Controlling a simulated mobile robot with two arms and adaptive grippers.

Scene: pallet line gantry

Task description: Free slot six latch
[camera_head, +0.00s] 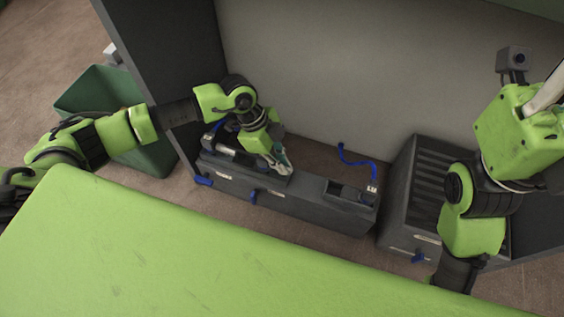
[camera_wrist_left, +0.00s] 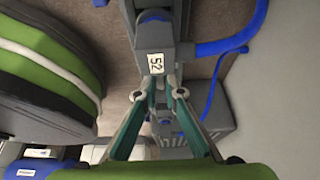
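A long dark grey slotted unit (camera_head: 300,200) lies low in front of a pale wall. Blue latch-like tabs stick out of its front, one at the left end (camera_head: 203,181) and one near the middle (camera_head: 252,196). I cannot tell which belongs to slot six. My left gripper (camera_head: 284,169) points down at the top of the unit. A small gap shows between the tips; contact is unclear. My right gripper is outside the head view.
A grey ribbed crate (camera_head: 398,190) with a blue tab (camera_head: 417,257) stands at the right. A blue strap or hose (camera_head: 358,164) rises behind the unit. A green bin (camera_head: 150,158) stands left, beside a dark upright panel (camera_head: 160,60). A broad green surface (camera_head: 150,250) fills the foreground.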

